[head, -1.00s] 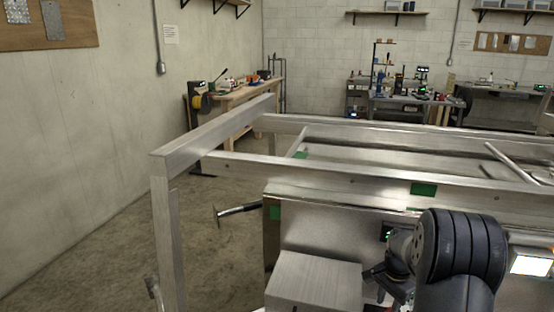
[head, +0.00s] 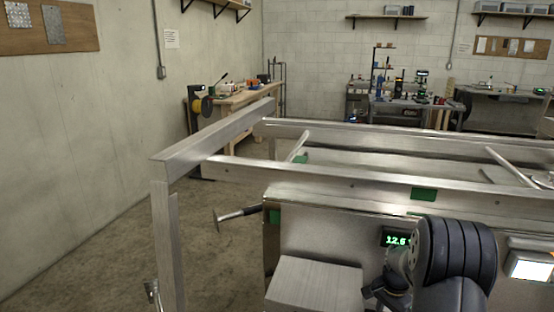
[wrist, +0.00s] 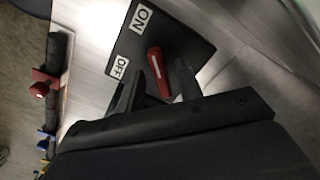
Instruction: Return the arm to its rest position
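My gripper (wrist: 162,84) shows at the bottom middle of the wrist view, its two dark fingers apart. A red lever (wrist: 156,63) on a black plate (wrist: 183,33) marked ON and OFF lies beyond them, its lower end seen in the gap between the fingers. I cannot tell whether the fingers touch it. In the head view my arm is at the lower right, bent in front of the metal cabinet (head: 330,235). My gripper there (head: 372,295) is small and dark, partly cut by the lower edge, beside a grey metal box (head: 314,285).
An aluminium trailer frame (head: 330,172) spans the middle, with an upright post at left. A hammer-like tool (head: 238,213) sticks out left of the cabinet. A green-digit display (head: 397,240) and a lit screen (head: 529,264) flank my arm. Floor at left is clear.

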